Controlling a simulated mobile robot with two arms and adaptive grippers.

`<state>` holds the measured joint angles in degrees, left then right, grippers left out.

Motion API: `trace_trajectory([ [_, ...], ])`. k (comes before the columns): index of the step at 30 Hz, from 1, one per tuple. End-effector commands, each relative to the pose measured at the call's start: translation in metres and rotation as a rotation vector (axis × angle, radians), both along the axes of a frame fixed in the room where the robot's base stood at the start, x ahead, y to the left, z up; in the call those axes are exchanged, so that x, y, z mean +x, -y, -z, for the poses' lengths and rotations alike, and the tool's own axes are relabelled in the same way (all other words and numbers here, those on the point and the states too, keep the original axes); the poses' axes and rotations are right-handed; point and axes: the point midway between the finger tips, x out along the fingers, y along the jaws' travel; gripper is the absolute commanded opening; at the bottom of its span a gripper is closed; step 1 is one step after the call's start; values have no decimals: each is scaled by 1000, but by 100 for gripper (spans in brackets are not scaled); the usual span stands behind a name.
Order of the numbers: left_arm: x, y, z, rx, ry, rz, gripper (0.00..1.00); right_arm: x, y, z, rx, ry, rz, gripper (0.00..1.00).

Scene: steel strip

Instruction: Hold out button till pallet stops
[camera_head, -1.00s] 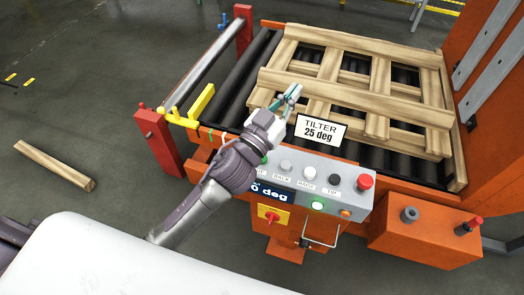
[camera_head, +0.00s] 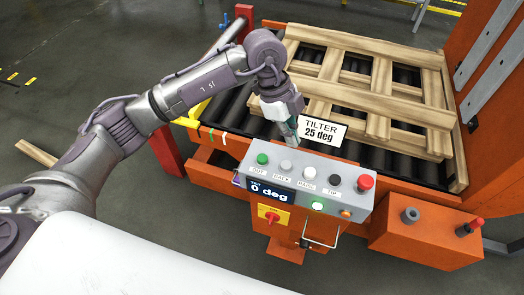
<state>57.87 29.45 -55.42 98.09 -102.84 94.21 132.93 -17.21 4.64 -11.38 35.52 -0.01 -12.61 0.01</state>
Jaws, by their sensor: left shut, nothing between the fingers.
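The wooden pallet (camera_head: 380,104) lies on the black rollers of the orange tilter, partly covered by my arm at its left end. The green OUT button (camera_head: 262,159) is at the left end of the grey control panel, in plain view. My left gripper (camera_head: 291,139) is shut and empty, pointing down at the panel's back edge, behind and right of the OUT button and apart from it. I cannot tell whether its tips touch anything. The display (camera_head: 270,190) reads 0 deg. My right gripper is not in view.
Grey BACK (camera_head: 286,165), white RAISE (camera_head: 310,173) and black TIP (camera_head: 335,180) buttons and a red mushroom button (camera_head: 364,183) share the panel. The "TILTER 25 deg" sign (camera_head: 321,131) stands close right of my gripper. An orange upright (camera_head: 495,110) rises at right.

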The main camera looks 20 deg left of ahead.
Motion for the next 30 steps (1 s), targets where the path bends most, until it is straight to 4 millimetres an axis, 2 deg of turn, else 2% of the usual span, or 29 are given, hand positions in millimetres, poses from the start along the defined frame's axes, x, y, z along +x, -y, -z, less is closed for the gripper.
trace_trajectory([
  [1,9,-21,-3,96,6,-54,0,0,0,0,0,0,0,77],
  [3,16,-44,-7,201,9,-122,0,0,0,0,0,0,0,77],
  [6,23,-67,-12,301,13,-195,0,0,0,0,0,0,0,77],
  [9,25,-77,-15,345,14,-229,0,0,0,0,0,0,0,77],
  [22,25,-79,-12,352,13,-234,0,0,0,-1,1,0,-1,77],
  [26,24,-78,3,352,10,-233,0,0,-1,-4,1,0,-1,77],
  [30,24,-79,31,352,8,-233,0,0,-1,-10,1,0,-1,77],
])
